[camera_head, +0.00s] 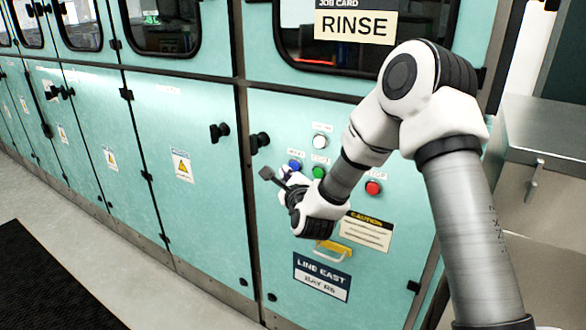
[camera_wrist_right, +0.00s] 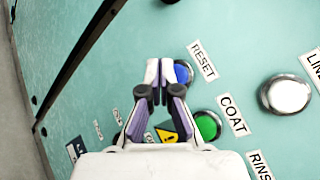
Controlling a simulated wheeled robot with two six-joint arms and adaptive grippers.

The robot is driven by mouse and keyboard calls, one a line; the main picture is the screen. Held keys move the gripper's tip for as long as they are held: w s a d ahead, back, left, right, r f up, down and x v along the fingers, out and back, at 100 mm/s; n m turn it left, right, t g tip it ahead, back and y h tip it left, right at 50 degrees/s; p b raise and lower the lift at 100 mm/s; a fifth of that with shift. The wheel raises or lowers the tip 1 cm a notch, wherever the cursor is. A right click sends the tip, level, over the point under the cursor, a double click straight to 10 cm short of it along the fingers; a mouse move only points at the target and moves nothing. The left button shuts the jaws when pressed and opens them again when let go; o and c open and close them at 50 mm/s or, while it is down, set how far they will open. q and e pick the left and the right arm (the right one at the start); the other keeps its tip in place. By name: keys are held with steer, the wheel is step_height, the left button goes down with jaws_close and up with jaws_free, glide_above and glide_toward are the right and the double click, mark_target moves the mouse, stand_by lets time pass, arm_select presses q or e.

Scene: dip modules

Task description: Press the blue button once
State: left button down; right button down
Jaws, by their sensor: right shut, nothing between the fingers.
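The blue button (camera_head: 294,165) sits on the teal panel, left of the green button (camera_head: 319,172). In the right wrist view the blue button (camera_wrist_right: 182,73) has a RESET label beside it, and its left part is hidden behind my fingertips. My right gripper (camera_head: 283,173) is shut and empty, with its tips close by the blue button. In the wrist view the pale fingertips of the right gripper (camera_wrist_right: 159,72) meet and overlap the button's left edge. I cannot tell whether they touch it. My left gripper is not in view.
A white button (camera_head: 319,142) is above and a red button (camera_head: 373,188) is to the right. The green button (camera_wrist_right: 207,125) is labelled COAT. A black door handle (camera_head: 259,142) stands out left of the buttons.

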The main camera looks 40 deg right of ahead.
steer(key=a, duration=0.1)
steer(key=s+a+b, duration=0.1)
steer(key=a, duration=0.1)
steer(key=s+a+b, duration=0.1)
steer(key=shift+a, duration=0.4)
stand_by(0.6)
